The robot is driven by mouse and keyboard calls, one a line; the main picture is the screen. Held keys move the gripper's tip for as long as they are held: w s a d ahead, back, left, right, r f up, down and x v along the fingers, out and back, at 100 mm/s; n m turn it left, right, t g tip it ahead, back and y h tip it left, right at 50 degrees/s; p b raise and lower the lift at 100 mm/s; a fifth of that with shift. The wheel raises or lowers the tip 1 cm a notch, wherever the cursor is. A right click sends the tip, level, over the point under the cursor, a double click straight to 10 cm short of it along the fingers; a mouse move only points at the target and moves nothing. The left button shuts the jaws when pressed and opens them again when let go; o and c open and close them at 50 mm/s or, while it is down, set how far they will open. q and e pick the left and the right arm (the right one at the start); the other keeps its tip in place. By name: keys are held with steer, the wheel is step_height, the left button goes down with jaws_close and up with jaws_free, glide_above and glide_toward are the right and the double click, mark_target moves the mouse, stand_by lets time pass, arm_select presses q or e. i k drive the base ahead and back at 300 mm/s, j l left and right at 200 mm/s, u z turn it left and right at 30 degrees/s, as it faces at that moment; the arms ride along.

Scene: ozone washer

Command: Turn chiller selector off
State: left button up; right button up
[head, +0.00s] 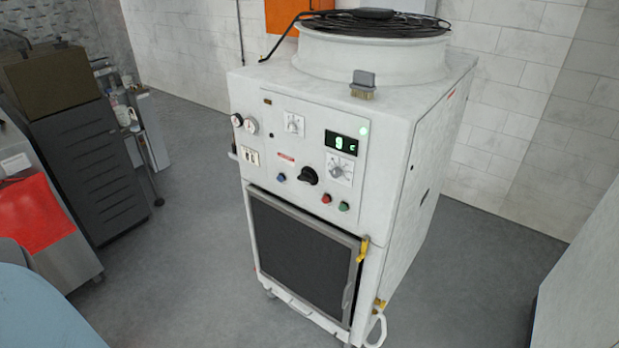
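The chiller (310,170) is a white upright cabinet in the middle of the head view, with a round fan housing on top. Its front panel carries a large black selector knob (308,176), a smaller grey knob on a white plate (337,172), and another light knob (293,123) higher up. A lit digital display (341,143) shows a green figure, and a green light (364,131) glows beside it. Red (326,199) and green (344,206) buttons sit below right of the black knob. The exact selector setting is too small to read. Neither gripper is in view.
A dark cabinet (85,150) and a metal unit with a red sheet (35,213) stand at the left. A pale panel (590,280) is at the lower right. The floor (185,270) around the chiller's front is clear.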

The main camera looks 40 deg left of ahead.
mark_target(307, 177)
steer(key=i+j, duration=0.15)
steer(key=j, duration=0.2)
steer(key=i+j+z, duration=0.1)
steer(key=j, duration=0.25)
steer(key=i+j+z, duration=0.1)
steer(key=i+j, duration=0.15)
steer(key=j, duration=0.15)
steer(key=i+j, duration=0.15)
steer(key=j, duration=0.25)
steer(key=i+j+z, duration=0.1)
steer(key=j, duration=0.25)
steer(key=j+z, duration=0.2)
steer(key=j, duration=0.9)
